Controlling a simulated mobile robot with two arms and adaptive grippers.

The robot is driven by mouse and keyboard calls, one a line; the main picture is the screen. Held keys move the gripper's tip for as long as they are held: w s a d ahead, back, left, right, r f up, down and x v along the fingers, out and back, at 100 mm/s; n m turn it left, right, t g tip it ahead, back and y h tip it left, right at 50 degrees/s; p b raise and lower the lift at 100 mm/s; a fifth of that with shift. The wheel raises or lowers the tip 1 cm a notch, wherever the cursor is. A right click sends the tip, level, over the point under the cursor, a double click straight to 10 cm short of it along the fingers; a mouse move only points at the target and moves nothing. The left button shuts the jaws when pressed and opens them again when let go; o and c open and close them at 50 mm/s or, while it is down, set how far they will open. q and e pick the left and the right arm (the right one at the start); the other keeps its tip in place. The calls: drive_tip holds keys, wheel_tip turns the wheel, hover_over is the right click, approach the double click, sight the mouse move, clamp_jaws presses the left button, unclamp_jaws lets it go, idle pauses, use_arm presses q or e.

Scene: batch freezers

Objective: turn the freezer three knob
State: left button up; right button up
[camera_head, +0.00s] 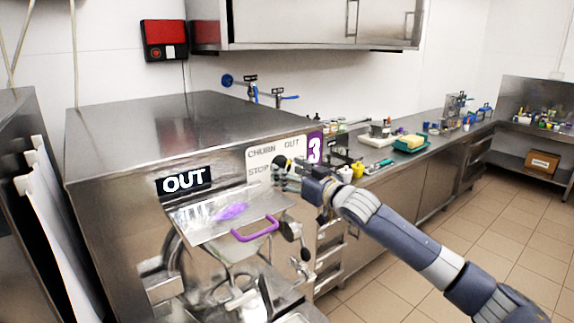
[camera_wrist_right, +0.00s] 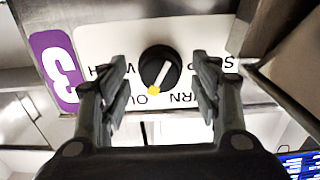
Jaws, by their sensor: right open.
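The freezer three knob (camera_wrist_right: 160,70) is a round black dial with a pale pointer line and a yellow tip, on a white label plate (camera_head: 258,153) beside a purple "3" sign (camera_head: 315,149). In the right wrist view it sits between the two fingers of my right gripper (camera_wrist_right: 163,85), with a gap on each side. The fingers are open and I see no contact. The yellow tip points toward the lettering near the gripper's palm. In the head view my right gripper (camera_head: 284,172) is at the plate and mostly hides the knob. My left gripper is not in view.
A counter with small items and a green tray (camera_head: 411,144) runs along the right. The tiled floor at right is clear.

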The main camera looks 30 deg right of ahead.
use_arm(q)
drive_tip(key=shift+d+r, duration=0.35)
use_arm(e)
drive_tip(key=shift+w, duration=0.65)
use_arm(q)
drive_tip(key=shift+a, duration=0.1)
use_arm(e)
drive_tip(key=shift+a, duration=0.1)
drive_tip(key=c, duration=1.1)
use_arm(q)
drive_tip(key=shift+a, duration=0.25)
